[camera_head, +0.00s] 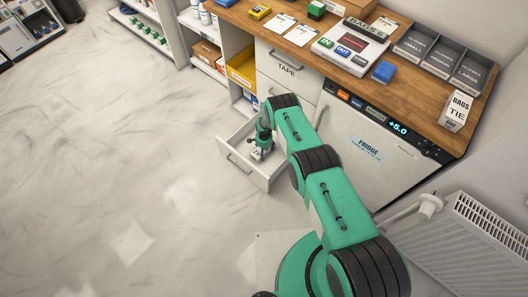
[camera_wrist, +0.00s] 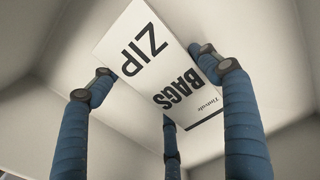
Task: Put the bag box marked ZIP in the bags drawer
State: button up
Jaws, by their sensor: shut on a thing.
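The white box marked ZIP BAGS (camera_wrist: 160,65) is held between the blue fingers of my gripper (camera_wrist: 160,70), tilted in the wrist view. Pale inner walls surround it there. In the head view my gripper (camera_head: 260,152) points down inside an open drawer (camera_head: 235,160) below the TAPE drawer (camera_head: 287,72). The box is too small and covered there to make out clearly. Whether it touches the drawer floor I cannot tell. No label shows on the open drawer's front from here.
A box marked BAGS TIE (camera_head: 457,112) stands at the counter's right end, beside grey glove trays (camera_head: 440,58). A fridge (camera_head: 365,150) is right of the drawers, with a radiator (camera_head: 480,240) nearer. Shelves with a yellow bin (camera_head: 242,70) stand left. The floor left of the drawer is clear.

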jog(key=shift+f, duration=0.15)
jog(key=o, duration=1.3)
jog(key=shift+o, duration=0.2)
notch_tip(320, 180, up, 12)
jog(key=p, duration=0.3)
jog(key=shift+r, duration=0.3)
